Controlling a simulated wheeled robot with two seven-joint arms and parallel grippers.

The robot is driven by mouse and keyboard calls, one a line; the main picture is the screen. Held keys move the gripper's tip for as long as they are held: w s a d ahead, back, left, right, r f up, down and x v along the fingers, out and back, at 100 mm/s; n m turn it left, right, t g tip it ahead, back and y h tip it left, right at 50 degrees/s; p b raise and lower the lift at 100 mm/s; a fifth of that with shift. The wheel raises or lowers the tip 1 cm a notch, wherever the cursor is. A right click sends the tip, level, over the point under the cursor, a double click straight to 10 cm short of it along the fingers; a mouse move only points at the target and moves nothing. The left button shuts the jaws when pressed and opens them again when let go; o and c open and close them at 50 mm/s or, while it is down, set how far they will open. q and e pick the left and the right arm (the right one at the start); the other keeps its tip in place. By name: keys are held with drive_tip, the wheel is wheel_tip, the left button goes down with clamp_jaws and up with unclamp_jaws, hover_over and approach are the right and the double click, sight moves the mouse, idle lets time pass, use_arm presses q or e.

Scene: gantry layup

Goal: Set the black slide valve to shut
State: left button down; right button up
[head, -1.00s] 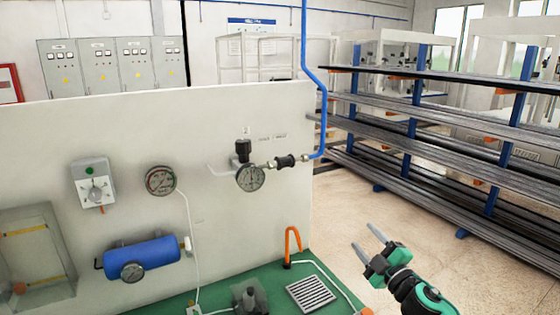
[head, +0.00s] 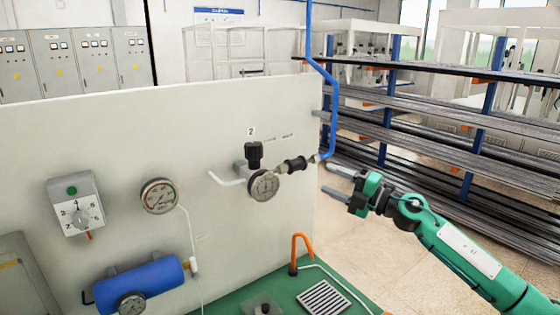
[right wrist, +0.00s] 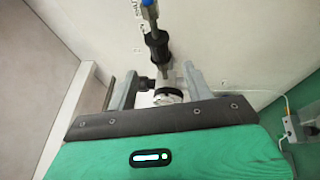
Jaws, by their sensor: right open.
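The black slide valve (head: 296,164) is a short ribbed black sleeve on the line between the round gauge (head: 264,186) and the blue pipe (head: 331,125) on the white panel. In the right wrist view, the black slide valve (right wrist: 159,48) lies ahead, just beyond the fingertips. My right gripper (head: 332,181) is open and empty, to the right of the valve and apart from it. In the right wrist view, the fingers of my right gripper (right wrist: 161,76) frame the gauge and fittings. My left gripper is out of view.
A black knob (head: 254,152) stands above the gauge, close to the valve. A dial box (head: 77,204), another gauge (head: 159,196) and a blue tank (head: 140,284) are on the panel's left. An orange hook (head: 301,250) rises from the green bench. Pipe racks (head: 430,125) stand behind at right.

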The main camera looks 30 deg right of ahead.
sight(302, 166)
drive_tip(key=p+x, duration=0.1)
drive_tip(key=x, duration=0.1)
drive_tip(key=p+x, duration=0.1)
drive_tip(key=x, duration=0.1)
drive_tip(key=p+x, duration=0.1)
drive_tip(key=x, duration=0.1)
drive_tip(key=shift+w+a+r, duration=0.1)
drive_tip(key=shift+r, duration=0.3)
drive_tip(key=p+x, duration=0.3)
drive_tip(key=x, duration=0.2)
drive_tip(key=shift+f, duration=0.1)
drive_tip(key=shift+x, duration=0.9)
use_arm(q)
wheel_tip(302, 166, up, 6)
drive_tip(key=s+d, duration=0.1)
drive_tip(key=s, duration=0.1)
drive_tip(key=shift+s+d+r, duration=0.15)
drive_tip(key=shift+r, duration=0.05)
use_arm(e)
drive_tip(key=shift+f, duration=0.2)
